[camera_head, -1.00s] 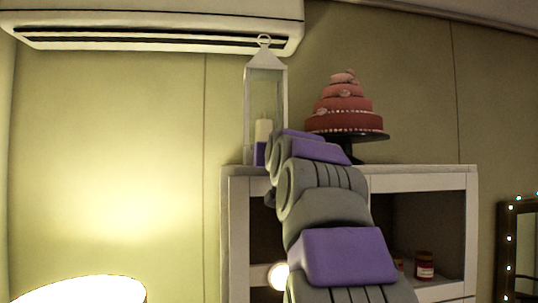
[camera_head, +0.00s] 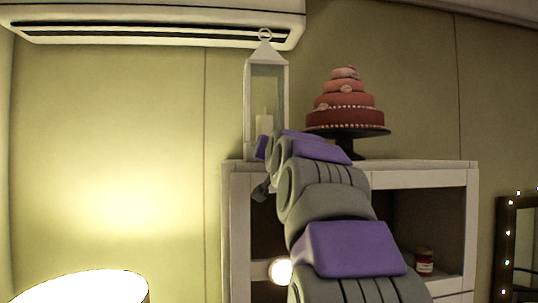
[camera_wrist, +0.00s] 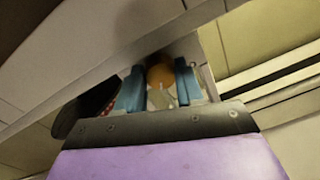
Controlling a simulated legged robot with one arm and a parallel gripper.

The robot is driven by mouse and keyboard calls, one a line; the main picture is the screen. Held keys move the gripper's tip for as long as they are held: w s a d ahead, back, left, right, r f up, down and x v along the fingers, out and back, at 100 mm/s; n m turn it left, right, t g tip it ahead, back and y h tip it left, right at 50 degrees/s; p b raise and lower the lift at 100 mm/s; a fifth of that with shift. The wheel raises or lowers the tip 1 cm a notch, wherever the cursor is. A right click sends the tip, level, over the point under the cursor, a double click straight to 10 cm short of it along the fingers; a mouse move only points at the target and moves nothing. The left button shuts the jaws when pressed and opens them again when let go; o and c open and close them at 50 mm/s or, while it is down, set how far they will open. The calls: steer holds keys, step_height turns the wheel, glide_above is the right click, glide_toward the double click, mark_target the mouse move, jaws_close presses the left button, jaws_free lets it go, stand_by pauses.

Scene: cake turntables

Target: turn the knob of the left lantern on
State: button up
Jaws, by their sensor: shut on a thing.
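A tall white-framed lantern (camera_head: 247,105) with glass panes, a ring on top and a pale candle inside stands on the left end of the white cabinet. It is the only lantern I make out. My arm reaches up to its lower front and hides part of its base. In the wrist view my gripper (camera_wrist: 159,86) has two blue fingers on either side of a round orange knob (camera_wrist: 161,74). The fingers are shut on it, close under a pale grey surface. The fingertips and the knob are hidden by my arm in the head view.
A tiered red-pink cake (camera_head: 345,102) stands on a dark turntable (camera_head: 350,132) right of the lantern. The white cabinet (camera_head: 420,180) has open shelves with a jar (camera_head: 424,262). An air conditioner (camera_head: 150,22) hangs above left. A glowing lamp (camera_head: 90,288) is at lower left.

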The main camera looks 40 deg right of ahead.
steer(key=o, duration=0.7)
steer(key=shift+s+r, duration=0.1)
steer(key=shift+r, duration=0.1)
steer(key=shift+c, duration=0.2)
steer(key=o, duration=0.3)
steer(key=shift+s, duration=0.15)
steer(key=shift+o, duration=0.4)
steer(key=shift+w+f, duration=0.15)
steer(key=shift+w, duration=0.1)
steer(key=b+v, duration=0.4)
steer(key=v, duration=1.3)
steer(key=shift+s+a, duration=0.15)
steer(key=shift+a, duration=0.05)
steer(key=shift+f, duration=0.1)
